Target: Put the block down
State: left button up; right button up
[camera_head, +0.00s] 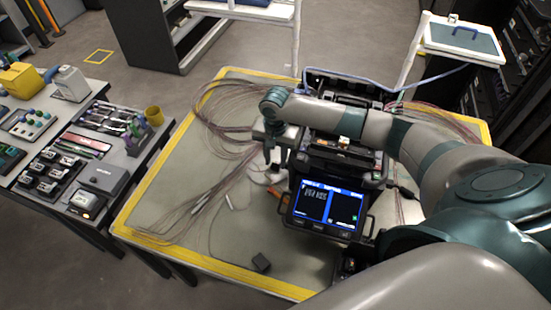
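My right arm comes in from the right and reaches across the splicer. My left gripper is not in view.
The fusion splicer (322,210) stands with its blue screen lit, partly covered by my arm. Loose fibre cables (218,118) spread over the table's left and back. A side bench (75,160) holds tools and containers. The mat's front left is mostly clear.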

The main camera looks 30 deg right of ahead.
aim_at(275, 162)
jog(key=shift+r, duration=0.1)
notch_tip(275, 162, up, 12)
jog(key=b, duration=0.2)
dwell(0.4)
jog(key=shift+w, duration=0.1)
dwell(0.3)
